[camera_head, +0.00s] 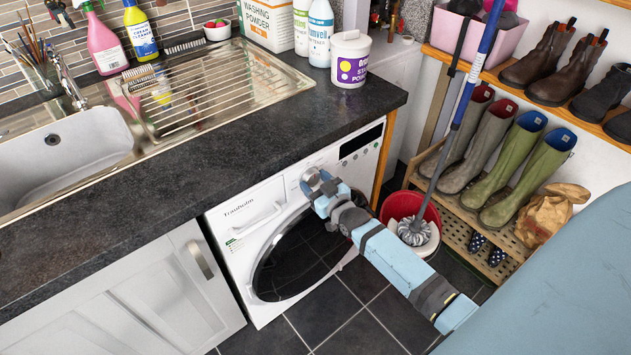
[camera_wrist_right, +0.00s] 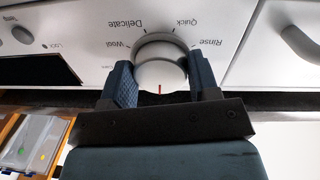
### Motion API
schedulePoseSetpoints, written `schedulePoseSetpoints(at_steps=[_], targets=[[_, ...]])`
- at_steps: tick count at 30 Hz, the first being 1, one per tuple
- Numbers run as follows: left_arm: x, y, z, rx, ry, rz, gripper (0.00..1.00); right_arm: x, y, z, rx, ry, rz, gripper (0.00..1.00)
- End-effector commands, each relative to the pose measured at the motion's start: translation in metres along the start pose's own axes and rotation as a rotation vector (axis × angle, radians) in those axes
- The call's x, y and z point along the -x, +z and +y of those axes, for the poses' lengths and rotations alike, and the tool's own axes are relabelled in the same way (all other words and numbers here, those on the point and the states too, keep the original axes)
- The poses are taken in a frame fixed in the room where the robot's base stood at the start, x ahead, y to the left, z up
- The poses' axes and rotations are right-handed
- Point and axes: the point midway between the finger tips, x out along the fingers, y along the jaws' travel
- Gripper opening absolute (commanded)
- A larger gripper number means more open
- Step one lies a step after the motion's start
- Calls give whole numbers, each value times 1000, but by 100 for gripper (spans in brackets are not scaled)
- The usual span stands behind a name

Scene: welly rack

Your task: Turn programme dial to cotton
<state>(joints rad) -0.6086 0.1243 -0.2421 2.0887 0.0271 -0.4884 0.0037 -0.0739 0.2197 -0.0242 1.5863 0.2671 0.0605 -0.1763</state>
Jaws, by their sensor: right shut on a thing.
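The white washing machine (camera_head: 245,240) stands under the dark worktop. Its programme dial (camera_wrist_right: 160,68) is round and white, at the top of the front panel. My right gripper (camera_head: 316,184) reaches it from the front, its blue fingers (camera_wrist_right: 163,84) closed on either side of the dial. In the right wrist view the panel is upside down; Delicate, Quick, Wool and Rinse can be read around the dial. I cannot make out a cotton label. My left gripper is not in view.
The detergent drawer (camera_head: 258,217) is left of the dial and the dark round door (camera_head: 298,262) is below. A red bucket (camera_head: 405,205) with a mop stands right of the machine, close to my right arm. Wellies (camera_head: 510,170) stand on a rack at right.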

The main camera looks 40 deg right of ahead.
Motion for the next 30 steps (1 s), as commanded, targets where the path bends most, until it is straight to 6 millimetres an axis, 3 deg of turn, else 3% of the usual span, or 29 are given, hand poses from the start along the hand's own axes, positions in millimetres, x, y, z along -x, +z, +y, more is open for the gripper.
schedulePoseSetpoints(at_steps=[18, 30], targets=[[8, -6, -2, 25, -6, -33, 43, 0, -3, -1, -449, -5, -24, 32], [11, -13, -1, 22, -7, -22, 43, 0, -2, -2, -611, -7, -33, 32]])
